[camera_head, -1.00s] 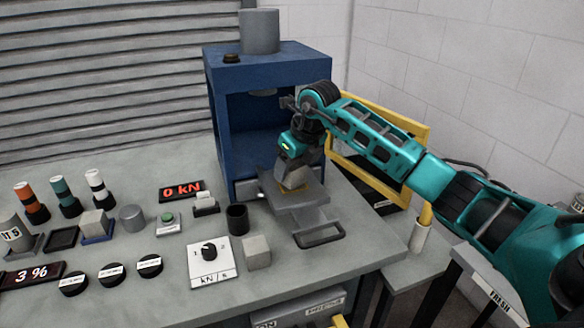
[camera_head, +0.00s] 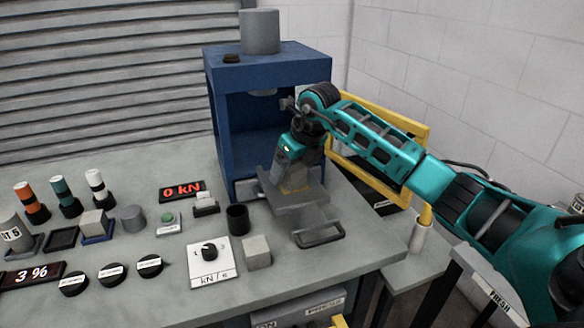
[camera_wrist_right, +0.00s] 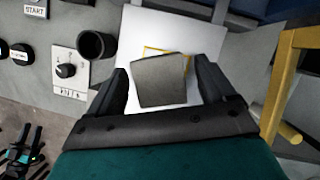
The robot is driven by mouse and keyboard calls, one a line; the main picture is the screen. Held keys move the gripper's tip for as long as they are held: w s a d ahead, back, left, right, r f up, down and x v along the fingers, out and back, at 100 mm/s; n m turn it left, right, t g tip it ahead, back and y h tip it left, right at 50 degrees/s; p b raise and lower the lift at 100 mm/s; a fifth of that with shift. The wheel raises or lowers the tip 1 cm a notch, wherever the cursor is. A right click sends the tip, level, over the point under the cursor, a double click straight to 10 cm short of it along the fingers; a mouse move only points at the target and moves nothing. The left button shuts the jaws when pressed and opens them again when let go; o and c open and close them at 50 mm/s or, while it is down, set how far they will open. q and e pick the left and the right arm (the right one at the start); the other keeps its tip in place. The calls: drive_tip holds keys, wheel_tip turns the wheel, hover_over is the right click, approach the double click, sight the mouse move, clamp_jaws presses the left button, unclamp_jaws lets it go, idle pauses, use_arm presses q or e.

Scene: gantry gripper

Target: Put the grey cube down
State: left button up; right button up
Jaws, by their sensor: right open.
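A grey cube (camera_wrist_right: 160,80) is between the fingers of my right gripper in the right wrist view, over a pale plate with a yellow outline (camera_wrist_right: 152,49). My right gripper (camera_head: 293,188) is open, with one finger on either side of the cube and narrow gaps beside it. In the head view the gripper points down at the grey sliding plate (camera_head: 308,204) in front of the blue press (camera_head: 225,120), and hides most of the cube. The cube appears to sit on the plate within the outline, partly covering it.
Another grey cube (camera_head: 257,252) stands on the bench near its front edge. A dark cup (camera_head: 237,218) and a dial panel (camera_head: 211,263) are left of the plate. A yellow frame (camera_head: 425,150) stands right of the press, behind my right arm.

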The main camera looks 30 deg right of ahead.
drive_tip(key=v, duration=1.2)
drive_tip(key=shift+s, duration=0.1)
